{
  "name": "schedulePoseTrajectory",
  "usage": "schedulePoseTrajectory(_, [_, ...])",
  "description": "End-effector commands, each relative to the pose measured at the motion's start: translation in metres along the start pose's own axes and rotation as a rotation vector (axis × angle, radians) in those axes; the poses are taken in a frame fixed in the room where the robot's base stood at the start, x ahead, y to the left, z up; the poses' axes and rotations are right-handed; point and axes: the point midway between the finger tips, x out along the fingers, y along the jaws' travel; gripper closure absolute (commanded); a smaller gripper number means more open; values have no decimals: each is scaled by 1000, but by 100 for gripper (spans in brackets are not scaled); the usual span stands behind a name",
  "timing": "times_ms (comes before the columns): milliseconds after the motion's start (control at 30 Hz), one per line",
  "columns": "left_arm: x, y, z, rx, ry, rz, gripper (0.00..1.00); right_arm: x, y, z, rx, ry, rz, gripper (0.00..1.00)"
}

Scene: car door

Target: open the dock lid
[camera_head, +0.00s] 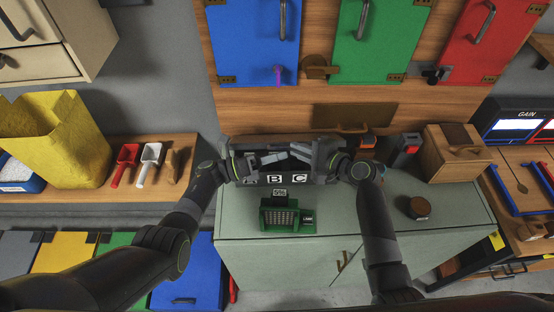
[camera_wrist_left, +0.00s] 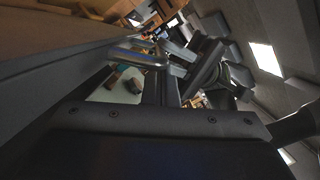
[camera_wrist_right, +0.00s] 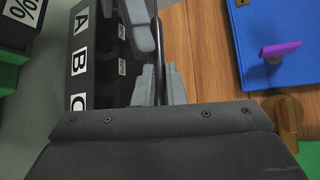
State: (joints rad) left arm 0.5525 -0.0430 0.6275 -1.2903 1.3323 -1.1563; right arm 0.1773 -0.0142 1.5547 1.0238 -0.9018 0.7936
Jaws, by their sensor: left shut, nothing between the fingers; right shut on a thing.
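The dark dock (camera_head: 285,178), with white labels A, B and C on its front, stands on the green cabinet top. In the right wrist view the dock (camera_wrist_right: 84,55) shows dark slots with small labels behind its front. My right gripper (camera_head: 308,153) is above the dock, shut on a thin dark edge (camera_wrist_right: 158,60) that looks like the lid, seen edge-on at the dock's back. My left gripper (camera_head: 268,157) is shut and empty, beside the right one over the dock. In the left wrist view a shiny metal bar (camera_wrist_left: 136,58) shows close by. The arms partly hide the lid.
A green device (camera_head: 280,218) stands in front of the dock. A wooden box (camera_head: 455,152) and a round dark-wood object (camera_head: 415,208) are to the right. Blue (camera_head: 252,40), green (camera_head: 375,40) and red (camera_head: 495,40) doors are on the wall behind.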

Motion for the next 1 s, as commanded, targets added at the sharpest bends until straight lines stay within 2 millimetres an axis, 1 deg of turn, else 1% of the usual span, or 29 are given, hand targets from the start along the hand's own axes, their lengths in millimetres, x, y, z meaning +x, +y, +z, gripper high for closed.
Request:
schedulePoseTrajectory(33, [2,-1,10,12,-14,0,100,-1,11,1,11,-5,22,100])
schedulePoseTrajectory(167, [3,-2,12,16,-16,0,100,-1,14,1,14,-7,27,100])
schedulePoseTrajectory(200, [3,-2,13,17,-16,0,100,-1,14,1,15,-7,28,86])
schedulePoseTrajectory(333, [3,-2,13,18,-16,1,100,-1,15,1,15,-7,30,69])
schedulePoseTrajectory(367, [3,-2,13,18,-16,0,100,-1,14,1,15,-7,30,67])
schedulePoseTrajectory(600, [3,-2,12,17,-15,-1,100,-2,14,0,14,-6,29,67])
schedulePoseTrajectory(733, [3,-2,12,17,-15,-1,100,-11,14,-1,12,-3,29,67])
schedulePoseTrajectory(867, [2,-2,12,16,-15,-1,100,-31,14,-1,10,-2,29,67])
schedulePoseTrajectory(1000, [2,-2,10,14,-13,0,100,-61,11,-1,7,-1,25,67])
